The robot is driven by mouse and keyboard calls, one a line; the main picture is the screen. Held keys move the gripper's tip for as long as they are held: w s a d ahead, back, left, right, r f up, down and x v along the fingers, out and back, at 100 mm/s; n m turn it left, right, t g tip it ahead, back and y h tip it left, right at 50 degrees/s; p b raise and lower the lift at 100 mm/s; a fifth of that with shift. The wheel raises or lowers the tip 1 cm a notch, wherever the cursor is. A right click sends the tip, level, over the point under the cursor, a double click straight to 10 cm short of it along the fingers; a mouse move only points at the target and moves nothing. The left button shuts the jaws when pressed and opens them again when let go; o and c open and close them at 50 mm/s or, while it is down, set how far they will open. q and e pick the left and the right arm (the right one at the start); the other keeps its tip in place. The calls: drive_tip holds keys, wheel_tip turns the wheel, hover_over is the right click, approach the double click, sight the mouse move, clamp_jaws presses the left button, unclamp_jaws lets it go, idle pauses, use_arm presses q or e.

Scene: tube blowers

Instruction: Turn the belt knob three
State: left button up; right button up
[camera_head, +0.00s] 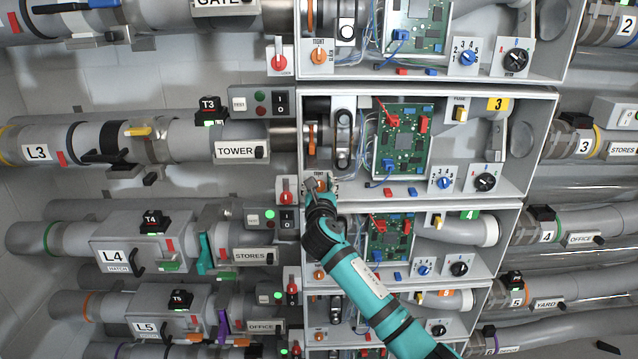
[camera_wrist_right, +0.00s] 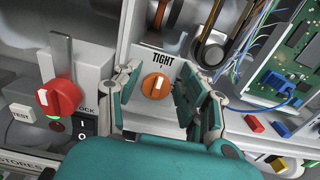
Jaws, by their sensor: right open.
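The belt knob of unit three (camera_wrist_right: 155,87) is orange with a white mark and sits on a pale plate under the word TIGHT. In the wrist view the mark stands close to upright. My right gripper (camera_wrist_right: 158,94) is open, with one finger to each side of the knob and a visible gap on both sides. In the head view the right gripper (camera_head: 318,192) is at the lower left corner of the unit three box (camera_head: 545,150) and partly covers the knob. My left gripper is not in view.
A red knob (camera_wrist_right: 59,98) and a black rocker switch (camera_wrist_right: 84,132) are left of the gripper. The green circuit board (camera_wrist_right: 288,75), wires and small red, yellow and blue blocks are right. The TOWER pipe (camera_head: 185,138) is at left in the head view.

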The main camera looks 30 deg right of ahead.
drive_tip(key=shift+c, duration=0.2)
clamp_jaws()
